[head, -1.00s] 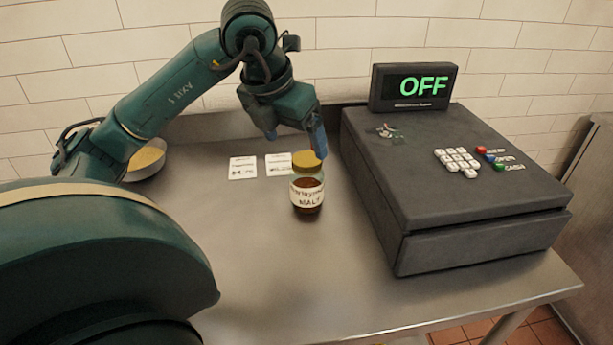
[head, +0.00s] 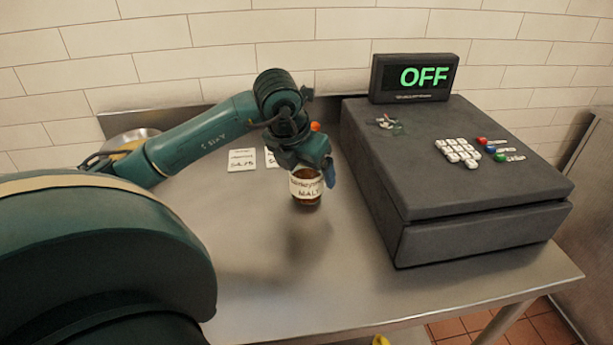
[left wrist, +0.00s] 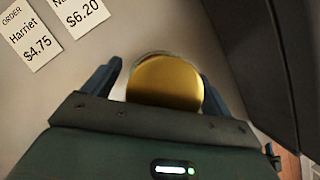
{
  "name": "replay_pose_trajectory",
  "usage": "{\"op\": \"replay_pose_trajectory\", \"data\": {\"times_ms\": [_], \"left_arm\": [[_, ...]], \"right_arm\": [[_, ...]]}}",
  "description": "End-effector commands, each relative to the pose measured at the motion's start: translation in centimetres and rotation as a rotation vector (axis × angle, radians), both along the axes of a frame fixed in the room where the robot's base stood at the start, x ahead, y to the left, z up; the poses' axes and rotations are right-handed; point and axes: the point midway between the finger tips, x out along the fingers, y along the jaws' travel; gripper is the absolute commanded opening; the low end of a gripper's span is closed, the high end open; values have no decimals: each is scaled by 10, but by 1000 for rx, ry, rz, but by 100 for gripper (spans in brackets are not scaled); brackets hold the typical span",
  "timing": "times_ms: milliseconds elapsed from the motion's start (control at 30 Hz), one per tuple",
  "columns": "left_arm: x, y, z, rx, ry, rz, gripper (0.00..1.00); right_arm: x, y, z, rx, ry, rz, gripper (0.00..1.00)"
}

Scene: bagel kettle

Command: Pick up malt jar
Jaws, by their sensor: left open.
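The malt jar (head: 306,188) stands upright on the steel counter, with a dark content and a pale label reading MALT. My left gripper (head: 315,172) is right above it and hides its lid in the head view. In the left wrist view the gold lid (left wrist: 165,82) lies between the two spread fingers of my left gripper (left wrist: 160,78). The fingers are open, one on each side of the lid; whether they touch the jar cannot be told. My right gripper is not in view.
A dark cash register (head: 455,180) with a screen reading OFF stands close to the right of the jar. Order slips (head: 242,160) lie to the left, and a metal bowl (head: 130,136) is at the back left. The counter front (head: 330,275) is clear.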

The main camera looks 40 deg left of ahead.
Motion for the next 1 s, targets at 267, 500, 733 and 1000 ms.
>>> {"op": "replay_pose_trajectory", "data": {"times_ms": [267, 500, 733, 1000], "left_arm": [[1, 0, -3, 1, -1, -1, 84], [1, 0, -3, 0, 0, -1, 65], [1, 0, -3, 1, -1, -1, 46], [1, 0, -3, 1, -1, -1, 24]], "right_arm": [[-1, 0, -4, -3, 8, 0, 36], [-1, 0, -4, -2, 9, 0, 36], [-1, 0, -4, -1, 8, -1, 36], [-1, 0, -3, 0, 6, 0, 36]]}}
